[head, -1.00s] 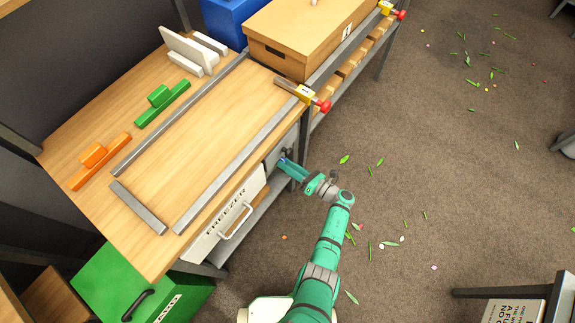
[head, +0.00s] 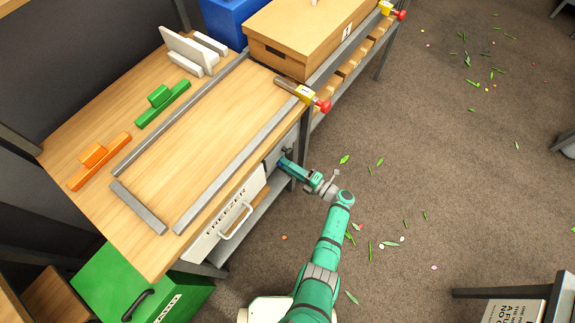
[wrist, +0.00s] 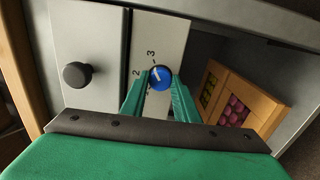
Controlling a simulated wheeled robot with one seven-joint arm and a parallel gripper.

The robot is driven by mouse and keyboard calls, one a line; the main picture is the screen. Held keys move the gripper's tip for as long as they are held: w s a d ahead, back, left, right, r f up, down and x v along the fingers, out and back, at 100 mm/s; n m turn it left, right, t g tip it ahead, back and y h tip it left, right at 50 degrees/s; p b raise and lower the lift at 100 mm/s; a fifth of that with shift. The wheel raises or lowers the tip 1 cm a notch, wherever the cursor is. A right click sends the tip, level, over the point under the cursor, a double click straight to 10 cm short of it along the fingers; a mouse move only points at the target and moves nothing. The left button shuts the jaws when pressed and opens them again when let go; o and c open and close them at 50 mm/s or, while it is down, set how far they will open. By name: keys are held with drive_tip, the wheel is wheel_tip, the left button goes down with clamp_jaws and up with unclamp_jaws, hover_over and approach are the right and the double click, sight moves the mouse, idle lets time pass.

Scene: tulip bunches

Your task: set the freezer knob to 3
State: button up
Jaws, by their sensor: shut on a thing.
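The blue freezer knob (wrist: 161,78) sits on a pale panel (wrist: 172,35) in the wrist view. A pale pointer line crosses its face and leans up and left; its exact reading is hard to tell. A printed 3 (wrist: 151,53) lies above the knob and a 2 (wrist: 136,72) to its left. My gripper (wrist: 160,84) has its two green fingers shut on the knob, one on each side. In the head view my gripper (head: 286,163) reaches the front under the bench, beside the white freezer (head: 227,222); the knob is mostly hidden there.
A dark round knob (wrist: 77,75) is on a grey door to the left. A wooden crate (wrist: 233,98) with red and green contents stands to the right. The wooden bench top (head: 205,125) overhangs the freezer. Floor to the right is mostly open, with scattered leaves.

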drive_tip(key=shift+m, duration=0.7)
drive_tip(key=o, duration=1.1)
drive_tip(key=shift+c, duration=0.2)
drive_tip(key=v, duration=1)
drive_tip(key=shift+s+d, duration=0.2)
drive_tip(key=shift+d, duration=0.05)
